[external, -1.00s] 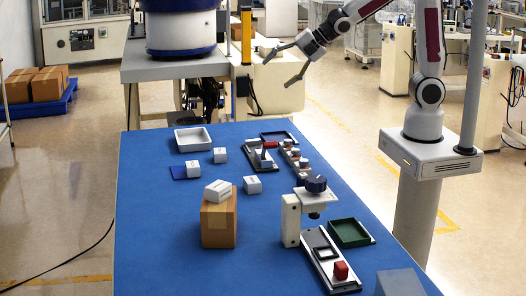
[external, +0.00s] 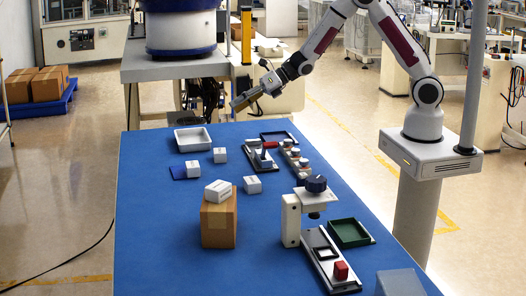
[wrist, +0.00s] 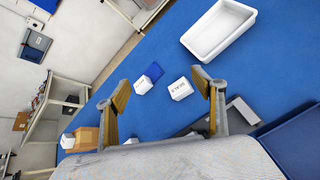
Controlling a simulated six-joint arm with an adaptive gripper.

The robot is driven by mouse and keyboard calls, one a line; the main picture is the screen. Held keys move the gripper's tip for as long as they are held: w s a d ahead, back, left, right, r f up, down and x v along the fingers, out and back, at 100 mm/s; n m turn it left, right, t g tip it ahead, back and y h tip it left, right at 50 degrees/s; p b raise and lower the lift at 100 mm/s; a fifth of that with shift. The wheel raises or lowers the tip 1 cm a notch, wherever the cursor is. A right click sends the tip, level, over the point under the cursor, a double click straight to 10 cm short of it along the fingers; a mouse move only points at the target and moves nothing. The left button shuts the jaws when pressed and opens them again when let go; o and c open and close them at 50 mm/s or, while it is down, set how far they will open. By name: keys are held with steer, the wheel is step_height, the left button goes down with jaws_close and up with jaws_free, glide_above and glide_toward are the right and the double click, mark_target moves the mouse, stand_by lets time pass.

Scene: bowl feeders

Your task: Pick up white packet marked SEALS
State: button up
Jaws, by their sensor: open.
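Several small white packets lie on the blue table. One packet (wrist: 180,89) shows between my fingers in the wrist view, with small reddish lettering too blurred to read surely; it appears to be the packet (external: 220,155) near the tray. Another packet (external: 193,169) sits at a blue pad (external: 178,172), also in the wrist view (wrist: 143,86). A third packet (external: 252,184) lies farther right, and one (external: 217,190) rests tilted on a cardboard box. I cannot tell which is marked SEALS. My gripper (external: 238,103) is open and empty, above the table's far end; it also shows in the wrist view (wrist: 159,84).
A white tray (external: 178,141) stands at the far left. A fixture with dark parts (external: 262,158) and a dark tray (external: 278,137) stand right of the packets. The cardboard box (external: 219,222), a clamp stand (external: 291,220) and green tray (external: 350,233) are nearer the camera.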

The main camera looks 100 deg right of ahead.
step_height(320, 180, down, 6)
steer(key=w+f+n+y, duration=0.1)
steer(key=n+y, duration=0.1)
steer(key=n, duration=0.3)
steer(key=n+t+y, duration=0.1)
steer(key=n+y, duration=0.1)
steer(key=n, duration=0.2)
glide_toward(222, 150)
steer(key=x, duration=0.3)
steer(key=shift+a+f+n, duration=0.1)
steer(key=shift+f+n, duration=0.25)
steer(key=shift+n, duration=0.05)
steer(key=shift+x, duration=1.25)
steer(key=shift+r+x, duration=0.15)
steer(key=shift+x, duration=1.15)
steer(key=shift+r+x, duration=0.15)
steer(key=shift+x, duration=1.15)
steer(key=shift+w, duration=0.15)
